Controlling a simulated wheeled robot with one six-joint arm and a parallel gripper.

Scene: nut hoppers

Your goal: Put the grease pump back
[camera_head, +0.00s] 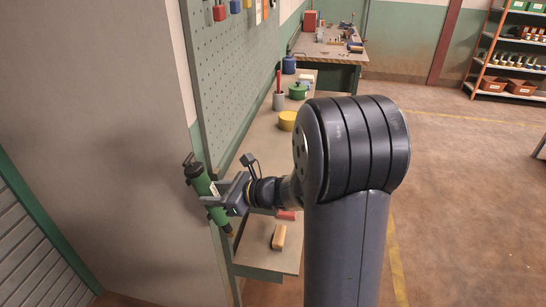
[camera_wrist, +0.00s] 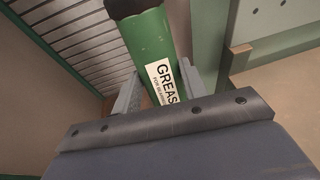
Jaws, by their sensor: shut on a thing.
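The grease pump (camera_head: 201,184) is a green cylinder with a black top fitting. It hangs tilted in my gripper (camera_head: 222,192), left of the pegboard's near end and in front of the plain wall. In the wrist view the grease pump (camera_wrist: 148,42) stands between the two grey fingers of my gripper (camera_wrist: 158,92), with a white label reading "GREAS" facing me. The fingers are shut around its body.
A green pegboard (camera_head: 222,75) with hanging tools runs along the wall. Below it a narrow bench (camera_head: 262,140) holds a yellow container (camera_head: 287,121), a green pot (camera_head: 298,91) and a grey cup (camera_head: 279,101). A wooden block (camera_head: 279,236) lies on a lower shelf. Open floor lies right.

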